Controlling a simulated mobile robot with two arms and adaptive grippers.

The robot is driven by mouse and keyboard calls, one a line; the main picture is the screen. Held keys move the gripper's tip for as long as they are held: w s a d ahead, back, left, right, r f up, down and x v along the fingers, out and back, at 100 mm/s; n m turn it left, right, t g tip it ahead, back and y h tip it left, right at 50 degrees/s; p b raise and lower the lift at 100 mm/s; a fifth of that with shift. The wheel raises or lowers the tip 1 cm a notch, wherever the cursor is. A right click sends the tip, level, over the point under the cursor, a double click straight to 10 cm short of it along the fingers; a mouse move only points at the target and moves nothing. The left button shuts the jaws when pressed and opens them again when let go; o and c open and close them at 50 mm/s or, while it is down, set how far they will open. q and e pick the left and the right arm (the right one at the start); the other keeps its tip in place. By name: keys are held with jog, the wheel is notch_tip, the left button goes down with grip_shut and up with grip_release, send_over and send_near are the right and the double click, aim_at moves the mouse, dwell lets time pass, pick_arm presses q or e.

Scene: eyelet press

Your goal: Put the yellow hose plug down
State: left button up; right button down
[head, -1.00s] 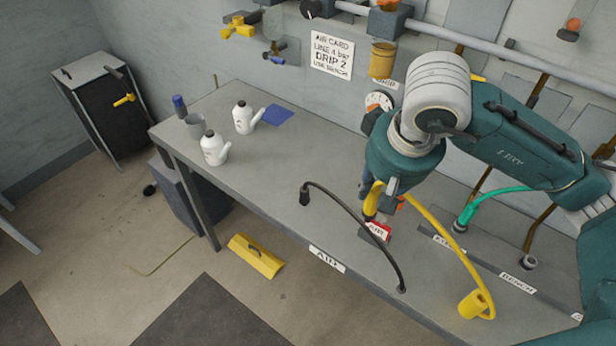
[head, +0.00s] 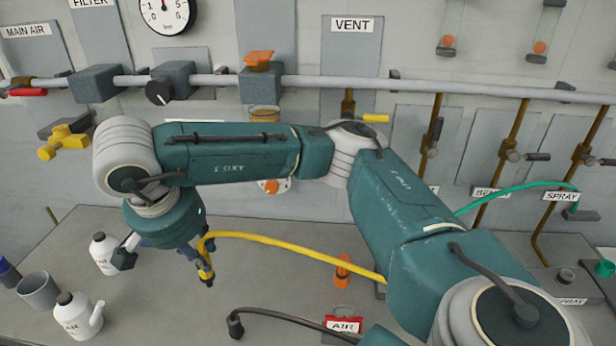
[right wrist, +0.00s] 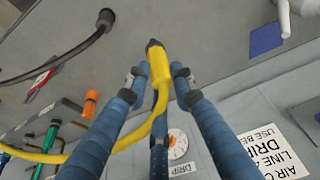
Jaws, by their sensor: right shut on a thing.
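The yellow hose plug (right wrist: 158,68) with a dark tip is between the fingers of my right gripper (right wrist: 157,78) in the right wrist view. The gripper is shut on it. Whether the dark tip touches the bench is not clear. My left gripper is not in view.
Two white spouted bottles (head: 78,316), a grey cup (head: 38,292) and a blue-topped item (head: 8,272) stand at left. A black hose (head: 290,313) lies near the red AIR sign (head: 343,325). An orange fitting (head: 342,270) is behind. Bench around the gripper looks clear.

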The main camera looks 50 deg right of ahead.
jog(key=w+a+r+n+g+y+b, duration=0.1)
jog(key=w+r+n+y+b, duration=0.35)
jog(key=n, duration=0.85)
jog(key=w+a+r+n+g+y+b, duration=0.1)
jog(key=w+r+n+y, duration=0.2)
jog(key=w+r+n, duration=0.7)
jog(key=s+f+n+p, duration=0.2)
jog(key=s+f+n, duration=0.1)
jog(key=f, duration=2)
jog(key=shift+s+d+f, duration=0.25)
jog(key=shift+s+d, duration=0.05)
jog(key=shift+s, duration=0.4)
jog(key=c, duration=1.5)
grip_release()
jog(key=shift+h, duration=0.25)
jog(key=shift+o, duration=0.2)
